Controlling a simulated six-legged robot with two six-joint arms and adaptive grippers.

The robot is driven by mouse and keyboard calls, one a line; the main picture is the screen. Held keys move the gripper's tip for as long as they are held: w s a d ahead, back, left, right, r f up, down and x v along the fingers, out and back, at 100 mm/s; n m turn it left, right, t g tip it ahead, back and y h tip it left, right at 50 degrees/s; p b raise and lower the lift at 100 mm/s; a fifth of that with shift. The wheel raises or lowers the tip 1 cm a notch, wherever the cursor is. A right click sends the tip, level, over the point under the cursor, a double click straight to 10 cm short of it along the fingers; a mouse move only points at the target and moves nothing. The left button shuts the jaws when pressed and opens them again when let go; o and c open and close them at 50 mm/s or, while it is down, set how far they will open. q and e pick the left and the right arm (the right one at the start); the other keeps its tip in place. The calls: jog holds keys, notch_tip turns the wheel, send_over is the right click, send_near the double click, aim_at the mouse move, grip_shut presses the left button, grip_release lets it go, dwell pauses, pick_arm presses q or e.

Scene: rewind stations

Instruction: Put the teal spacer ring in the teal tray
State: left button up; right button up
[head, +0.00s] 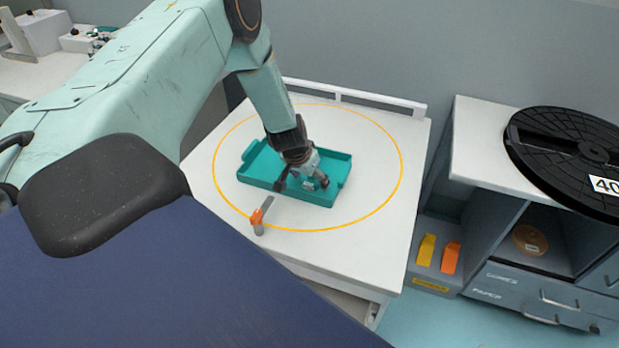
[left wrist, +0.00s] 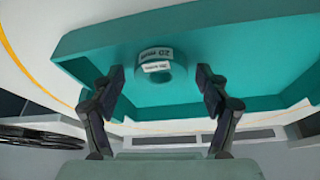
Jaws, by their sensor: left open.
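The teal tray (head: 257,161) lies on the white table inside a yellow circle. It also fills the upper part of the left wrist view (left wrist: 240,60). The teal spacer ring (left wrist: 160,80), with white labels reading "20 mm", is inside the tray, on its floor as far as I can see. In the head view only a small part of the ring (head: 308,184) shows between the fingers. My left gripper (head: 302,185) reaches down into the tray. In the left wrist view its fingers (left wrist: 158,76) stand open on either side of the ring, with gaps. My right gripper is not visible.
An orange-handled tool (head: 261,215) lies on the white table (head: 353,240) in front of the tray. At right, a large black reel (head: 570,150) sits on a cabinet. Yellow and orange blocks (head: 439,252) stand lower down. A low rail (head: 350,98) edges the table's back.

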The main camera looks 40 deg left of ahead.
pick_arm(q)
jog(key=shift+s+r, duration=0.15)
jog(key=shift+r+p, duration=0.25)
jog(key=shift+p, duration=0.1)
jog(key=p+v, duration=1)
jog(key=v, duration=0.1)
jog(key=shift+r, duration=0.35)
jog(key=shift+s, duration=0.15)
jog(key=shift+s+d+f, duration=0.1)
jog(key=shift+s, duration=0.05)
